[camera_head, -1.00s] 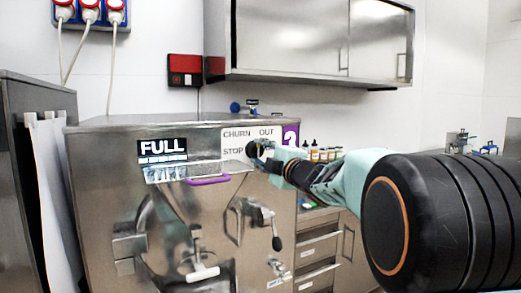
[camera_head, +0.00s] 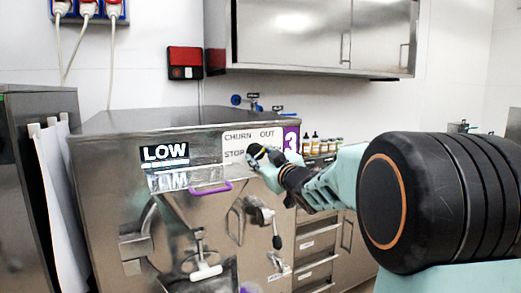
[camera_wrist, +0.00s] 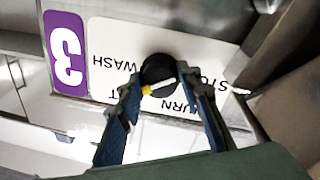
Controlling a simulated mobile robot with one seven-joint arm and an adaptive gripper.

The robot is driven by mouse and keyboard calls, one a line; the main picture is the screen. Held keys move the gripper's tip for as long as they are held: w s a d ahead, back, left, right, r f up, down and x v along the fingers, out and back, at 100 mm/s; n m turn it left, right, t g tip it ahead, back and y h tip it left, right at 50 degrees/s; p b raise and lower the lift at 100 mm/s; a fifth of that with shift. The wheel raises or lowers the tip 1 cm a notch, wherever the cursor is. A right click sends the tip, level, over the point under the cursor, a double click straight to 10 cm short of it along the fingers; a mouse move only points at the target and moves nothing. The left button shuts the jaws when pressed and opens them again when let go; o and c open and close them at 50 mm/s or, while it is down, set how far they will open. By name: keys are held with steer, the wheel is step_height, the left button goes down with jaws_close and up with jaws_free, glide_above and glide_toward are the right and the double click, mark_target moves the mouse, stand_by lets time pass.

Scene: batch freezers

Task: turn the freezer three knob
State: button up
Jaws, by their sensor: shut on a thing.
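The freezer three knob (camera_wrist: 158,73) is round and black with a pale pointer line, set on a white label plate. The plate (camera_head: 235,143) reads CHURN, OUT and STOP in the head view, and WASH also shows in the wrist view. A purple number 3 tag (camera_head: 290,138) is at its right end. My gripper (camera_head: 256,153) reaches in from the right at the knob. In the wrist view my gripper's blue fingers (camera_wrist: 160,100) are on either side of the knob, shut on it. The knob is mostly hidden in the head view.
The freezer's display (camera_head: 165,153) reads LOW. A purple handle (camera_head: 210,189) and a lever (camera_head: 274,228) stick out below the plate. Small bottles (camera_head: 318,145) stand behind my arm. A steel cabinet (camera_head: 320,38) hangs above.

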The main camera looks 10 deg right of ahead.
steer(key=m+p, duration=0.1)
steer(key=m, duration=0.1)
steer(key=r+m+p, duration=0.1)
steer(key=shift+m, duration=0.4)
steer(key=shift+a+m+p, duration=0.1)
steer(key=shift+m+p, duration=1.35)
steer(key=shift+m, duration=0.25)
steer(key=shift+f, duration=0.1)
steer(key=o, duration=0.9)
steer(key=shift+o, duration=1.3)
steer(key=shift+w+f, duration=0.1)
steer(key=shift+f, duration=0.1)
steer(key=shift+f, duration=0.1)
